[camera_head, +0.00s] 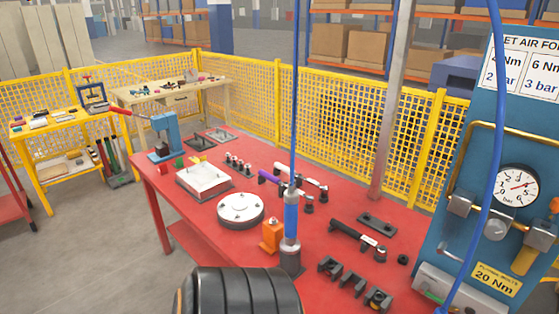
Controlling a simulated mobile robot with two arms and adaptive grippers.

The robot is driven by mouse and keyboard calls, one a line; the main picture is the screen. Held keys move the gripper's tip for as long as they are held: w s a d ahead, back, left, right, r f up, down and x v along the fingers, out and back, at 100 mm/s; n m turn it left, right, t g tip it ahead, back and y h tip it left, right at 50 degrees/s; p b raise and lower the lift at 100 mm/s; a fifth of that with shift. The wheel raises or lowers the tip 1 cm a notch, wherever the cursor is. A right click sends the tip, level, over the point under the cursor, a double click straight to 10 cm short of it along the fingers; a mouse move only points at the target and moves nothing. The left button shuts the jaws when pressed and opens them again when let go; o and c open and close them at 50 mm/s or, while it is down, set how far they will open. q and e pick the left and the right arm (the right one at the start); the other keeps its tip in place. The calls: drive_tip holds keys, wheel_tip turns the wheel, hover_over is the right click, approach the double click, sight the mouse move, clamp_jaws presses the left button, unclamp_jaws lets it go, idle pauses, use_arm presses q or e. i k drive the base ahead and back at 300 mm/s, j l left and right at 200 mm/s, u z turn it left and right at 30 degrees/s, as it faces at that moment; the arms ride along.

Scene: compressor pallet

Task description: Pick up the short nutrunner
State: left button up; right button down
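Several nutrunner-like tools are on the red table; I cannot tell for sure which is the short one. A black tool with a pale angled head (357,237) lies at the right. Beyond it lie a white and red tool (302,173) and a purple-ended tool (270,179), partly behind the blue hose. A blue cylindrical tool (291,215) stands upright in a dark holder (289,259), under a hanging blue hose. Neither of my grippers shows.
The red table (205,223) also bears a white round disc (240,208), a square plate (204,181), an orange block (271,235) and dark brackets (351,285). A blue gauge panel (470,150) stands right. A black ribbed body (240,292) covers the table's near edge.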

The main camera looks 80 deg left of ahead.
sight(290, 246)
drive_tip(key=u, duration=2.45)
drive_tip(key=k+l+u, duration=0.4)
drive_tip(key=l+u, duration=0.2)
drive_tip(key=l, duration=0.2)
drive_tip(key=k+l+u, duration=0.3)
